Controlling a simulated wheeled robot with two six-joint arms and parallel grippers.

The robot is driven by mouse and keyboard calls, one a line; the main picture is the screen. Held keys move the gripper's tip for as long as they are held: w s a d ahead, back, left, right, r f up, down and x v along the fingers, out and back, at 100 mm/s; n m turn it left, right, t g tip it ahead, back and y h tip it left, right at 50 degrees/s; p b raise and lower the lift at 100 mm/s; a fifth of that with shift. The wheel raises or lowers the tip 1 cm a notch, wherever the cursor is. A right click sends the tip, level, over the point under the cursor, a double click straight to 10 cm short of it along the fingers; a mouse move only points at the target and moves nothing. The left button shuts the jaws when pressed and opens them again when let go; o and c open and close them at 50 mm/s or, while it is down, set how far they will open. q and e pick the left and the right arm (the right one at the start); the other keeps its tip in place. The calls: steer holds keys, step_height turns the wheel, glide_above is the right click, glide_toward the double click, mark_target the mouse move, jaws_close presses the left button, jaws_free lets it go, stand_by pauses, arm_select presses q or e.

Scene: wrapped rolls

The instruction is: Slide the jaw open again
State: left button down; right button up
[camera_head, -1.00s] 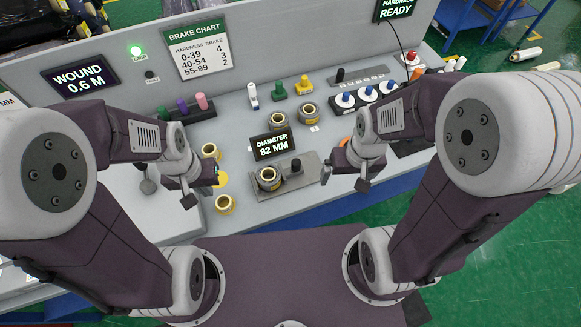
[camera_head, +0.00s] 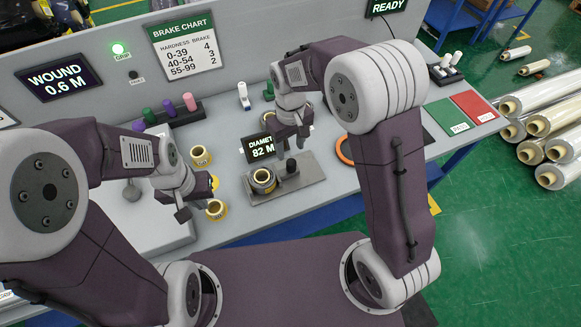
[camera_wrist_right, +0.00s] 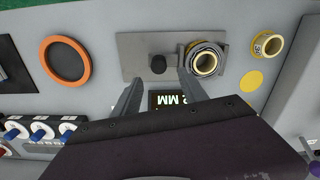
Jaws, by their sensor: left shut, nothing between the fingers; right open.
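The measuring plate (camera_head: 312,168) lies on the bench, with the black jaw knob (camera_head: 291,166) standing on it. A wrapped roll (camera_head: 262,181) stands upright at the plate's left end, close to the knob. In the right wrist view the knob (camera_wrist_right: 158,63) and roll (camera_wrist_right: 206,62) show with a gap between them. My right gripper (camera_head: 292,143) is open above and behind the knob; in its wrist view the knob appears just past the fingertips, between them. My left gripper (camera_head: 182,214) is shut and empty, left of the plate.
The diameter display (camera_head: 259,148) reads 82 MM, partly hidden by my right gripper. Two wrapped rolls (camera_head: 200,156) (camera_head: 216,210) stand to the left. An orange ring (camera_head: 344,150) lies right of the plate. Colored pegs (camera_head: 168,110) stand in a rack behind.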

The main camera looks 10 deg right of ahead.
mark_target(291, 162)
steer(key=shift+s, duration=0.2)
step_height(291, 162, down, 8)
steer(key=shift+w+d+r, duration=0.1)
steer(key=shift+f, duration=0.45)
jaws_close()
stand_by(1.0)
